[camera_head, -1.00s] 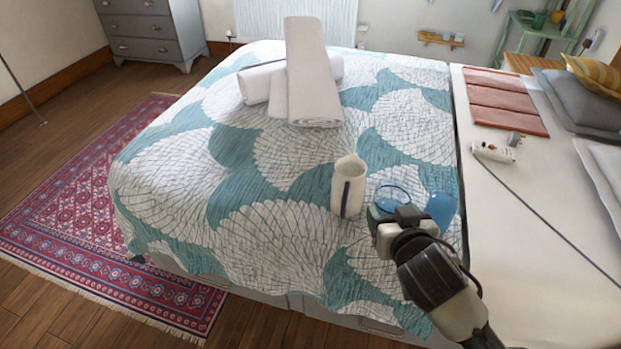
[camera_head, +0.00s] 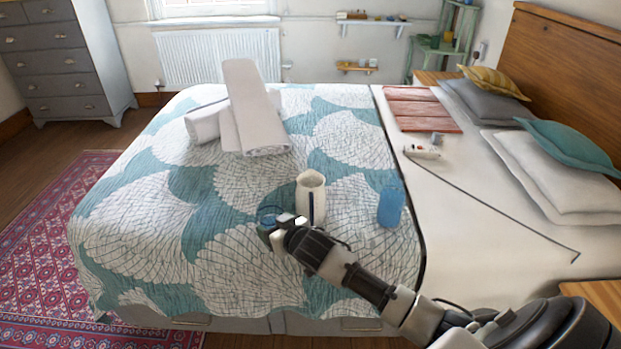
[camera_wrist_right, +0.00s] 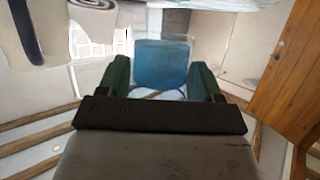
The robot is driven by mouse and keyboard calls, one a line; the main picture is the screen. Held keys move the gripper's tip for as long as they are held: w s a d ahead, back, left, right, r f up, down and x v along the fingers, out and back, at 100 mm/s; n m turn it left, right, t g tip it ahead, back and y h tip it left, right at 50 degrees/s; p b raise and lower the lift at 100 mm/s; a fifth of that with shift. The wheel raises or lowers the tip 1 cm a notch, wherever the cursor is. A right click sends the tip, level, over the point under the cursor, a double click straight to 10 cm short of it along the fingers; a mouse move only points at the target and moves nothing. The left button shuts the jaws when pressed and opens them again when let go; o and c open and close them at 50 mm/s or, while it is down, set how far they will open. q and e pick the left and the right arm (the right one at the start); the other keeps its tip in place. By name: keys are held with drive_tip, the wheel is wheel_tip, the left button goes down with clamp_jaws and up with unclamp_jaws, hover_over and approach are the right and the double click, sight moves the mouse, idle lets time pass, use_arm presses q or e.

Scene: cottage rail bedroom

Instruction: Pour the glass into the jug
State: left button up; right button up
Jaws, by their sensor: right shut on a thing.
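A cream jug (camera_head: 311,197) with a dark vertical stripe stands upright on the bed's patterned cover. My right gripper (camera_head: 276,224) is shut on a clear blue glass (camera_head: 267,213), just left of the jug in the head view. The gripper hides part of the glass. In the right wrist view the blue glass (camera_wrist_right: 161,64) sits between the two green fingers, and the jug (camera_wrist_right: 36,30) shows at the upper left, apart from it. My left gripper is not in view.
A blue cup (camera_head: 391,203) stands on the cover to the right of the jug. Rolled white towels (camera_head: 252,115) lie farther back. A white power strip (camera_head: 422,151) with a dark cable lies on the bed's pale right side. The front left of the cover is clear.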

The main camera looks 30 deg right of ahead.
sight(311, 205)
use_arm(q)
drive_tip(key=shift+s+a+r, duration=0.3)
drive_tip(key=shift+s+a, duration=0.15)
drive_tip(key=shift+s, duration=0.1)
use_arm(e)
drive_tip(key=w+d+f, duration=0.1)
drive_tip(key=w+d, duration=0.2)
drive_tip(key=d, duration=0.2)
drive_tip(key=shift+w+f, duration=0.25)
drive_tip(key=shift+f, duration=0.1)
use_arm(q)
drive_tip(key=shift+p, duration=0.35)
use_arm(e)
drive_tip(key=shift+r, duration=0.1)
